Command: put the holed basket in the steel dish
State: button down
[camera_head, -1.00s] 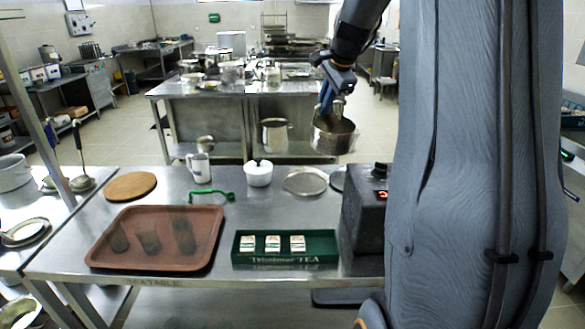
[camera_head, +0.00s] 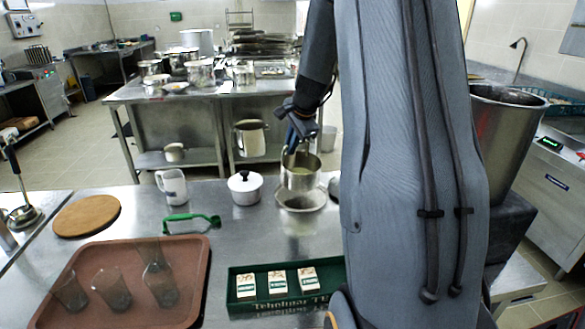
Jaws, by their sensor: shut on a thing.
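The holed basket (camera_head: 300,178) is a round, deep metal vessel. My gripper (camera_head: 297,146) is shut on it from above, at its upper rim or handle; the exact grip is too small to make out. The basket hangs roughly upright over the steel dish (camera_head: 317,202), a shallow round dish on the steel table. The basket hides the dish's back part, while the dish's front rim shows below it. I cannot tell whether the basket's bottom touches the dish.
A white lidded pot (camera_head: 245,190) stands just left of the dish. A white jug (camera_head: 172,187), a green-handled tool (camera_head: 190,220), a brown tray (camera_head: 125,285) with glasses and a green tea box (camera_head: 285,283) are on the table (camera_head: 225,245). A large steel pot (camera_head: 505,135) stands right.

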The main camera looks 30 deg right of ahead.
aim_at(291, 160)
notch_tip(291, 160, down, 6)
jog(key=shift+r, duration=0.1)
jog(key=c, duration=1.9)
grip_release()
jog(key=shift+o, duration=0.2)
jog(key=shift+r, duration=0.1)
jog(key=b+v, duration=0.2)
jog(key=v, duration=1)
jog(key=s+a+f+n+g, duration=0.1)
jog(key=s+a+f+n, duration=0.3)
jog(key=a, duration=0.5)
jog(key=s+a+f+n+g, duration=0.1)
jog(key=s+a+f+n, duration=0.3)
jog(key=s+a+n, duration=0.4)
jog(key=s+a+f+n+g, duration=0.2)
jog(key=s+a+f+n, duration=0.2)
jog(key=s+a, duration=0.5)
jog(key=shift+a+n, duration=0.3)
jog(key=shift+n, duration=0.9)
